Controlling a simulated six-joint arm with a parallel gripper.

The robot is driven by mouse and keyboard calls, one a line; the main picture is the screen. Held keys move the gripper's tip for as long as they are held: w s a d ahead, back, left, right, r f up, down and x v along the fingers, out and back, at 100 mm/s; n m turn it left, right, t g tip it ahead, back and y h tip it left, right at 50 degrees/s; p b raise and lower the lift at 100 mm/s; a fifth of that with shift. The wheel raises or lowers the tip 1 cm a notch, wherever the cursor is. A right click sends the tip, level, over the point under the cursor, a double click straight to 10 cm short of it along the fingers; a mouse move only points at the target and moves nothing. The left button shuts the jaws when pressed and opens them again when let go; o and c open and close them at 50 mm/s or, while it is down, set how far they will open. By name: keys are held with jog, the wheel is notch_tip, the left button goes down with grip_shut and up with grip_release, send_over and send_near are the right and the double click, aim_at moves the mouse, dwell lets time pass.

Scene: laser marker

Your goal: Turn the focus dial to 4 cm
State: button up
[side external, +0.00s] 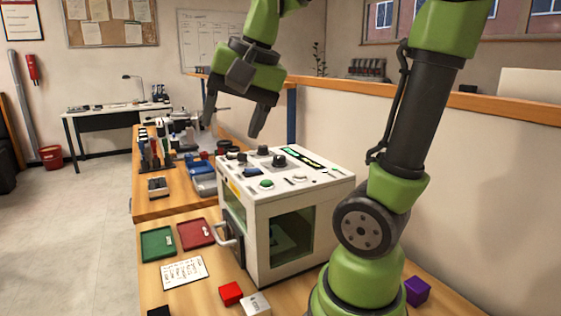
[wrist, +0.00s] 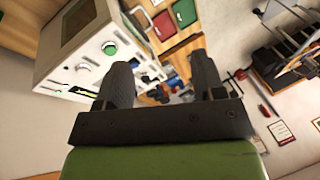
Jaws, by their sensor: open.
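The laser marker (side external: 317,205) is a white box with a glass front window and a control panel on top. Several black knobs stand on the panel, one near its middle (side external: 279,161); labels and settings are too small to read, so I cannot tell which is the focus dial. A green button (side external: 266,184) is near the panel's front. My gripper (side external: 231,127) is open and empty, in the air above and left of the panel, touching nothing. In the wrist view, the laser marker (wrist: 62,50) is upper left, beyond my open gripper (wrist: 160,65), whose fingers hide part of the panel.
A green tray (side external: 158,244), a red tray (side external: 195,233) and a written card (side external: 184,273) lie left of the machine. A red block (side external: 231,293) and a purple block (side external: 417,291) lie on the bench. A partition (side external: 440,145) stands behind. A door handle (side external: 227,238) protrudes.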

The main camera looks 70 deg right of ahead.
jog(key=w+d+m+g, duration=0.2)
jog(key=d+m, duration=0.4)
jog(key=d, duration=0.3)
jog(key=m+g, duration=0.2)
jog(key=m, duration=0.7)
send_near(279, 156)
notch_tip(279, 156, down, 9)
jog(key=shift+w+d+f, duration=0.1)
jog(key=shift+f, duration=0.1)
jog(key=shift+c, duration=0.4)
jog(key=c, duration=0.8)
jog(key=shift+c, duration=0.2)
